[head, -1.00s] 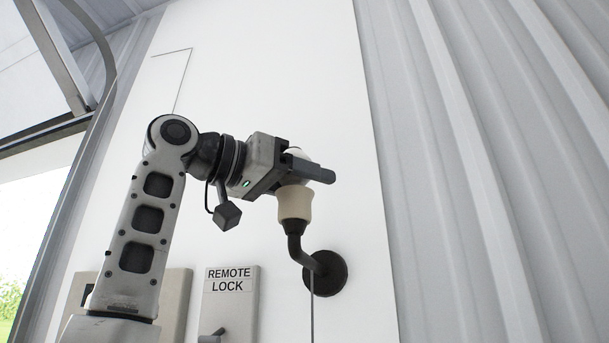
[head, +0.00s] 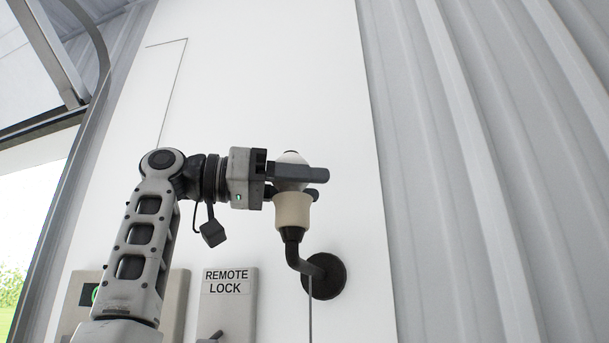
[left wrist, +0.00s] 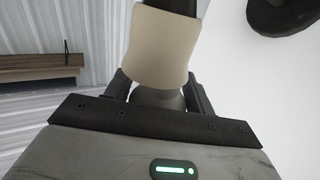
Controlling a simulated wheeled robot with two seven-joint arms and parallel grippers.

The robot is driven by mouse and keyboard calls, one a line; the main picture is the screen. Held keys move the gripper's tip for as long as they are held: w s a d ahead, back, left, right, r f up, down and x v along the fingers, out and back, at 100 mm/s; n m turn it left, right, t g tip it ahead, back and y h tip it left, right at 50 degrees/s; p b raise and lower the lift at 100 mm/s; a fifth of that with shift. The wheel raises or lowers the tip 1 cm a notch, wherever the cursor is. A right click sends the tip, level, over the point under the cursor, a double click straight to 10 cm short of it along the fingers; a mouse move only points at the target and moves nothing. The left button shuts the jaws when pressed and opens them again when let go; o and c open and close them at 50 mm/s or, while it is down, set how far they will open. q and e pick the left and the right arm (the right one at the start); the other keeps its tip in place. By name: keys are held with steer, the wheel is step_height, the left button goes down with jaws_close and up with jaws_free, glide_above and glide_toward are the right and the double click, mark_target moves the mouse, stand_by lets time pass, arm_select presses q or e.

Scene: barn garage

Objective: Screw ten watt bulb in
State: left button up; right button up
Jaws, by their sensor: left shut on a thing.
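A white bulb (head: 291,160) sits at the top of a beige socket (head: 293,211) in the head view. The socket is on a bent black arm fixed to the white wall panel by a round black mount (head: 325,276). My left gripper (head: 307,180) is level, with its fingers shut on the bulb just above the socket's rim. In the left wrist view the beige socket (left wrist: 160,45) shows with the bulb's greyish part (left wrist: 157,98) between the fingers. The bulb's base is hidden, so how deep it sits cannot be told. My right gripper is not in view.
A "REMOTE LOCK" plate (head: 228,300) with a lever is on the wall below left of the socket. A second box (head: 176,305) is partly behind my left arm. Corrugated metal wall (head: 490,170) runs along the right. Space above the bulb is clear.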

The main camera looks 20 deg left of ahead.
arm_select(q)
steer(key=shift+w+a+f+m+g+h, duration=0.1)
steer(key=shift+m+g+h, duration=0.15)
steer(key=shift+m+g, duration=0.25)
steer(key=shift+w+a+m+g+h, duration=0.1)
steer(key=shift+m+g+h, duration=0.2)
steer(key=shift+g, duration=0.3)
steer(key=o, duration=0.8)
steer(key=shift+o, duration=0.2)
steer(key=shift+w+a+f, duration=0.1)
steer(key=shift+w+a, duration=0.1)
steer(key=shift+a, duration=0.05)
steer(key=shift+s+d, duration=0.15)
steer(key=shift+d, duration=0.05)
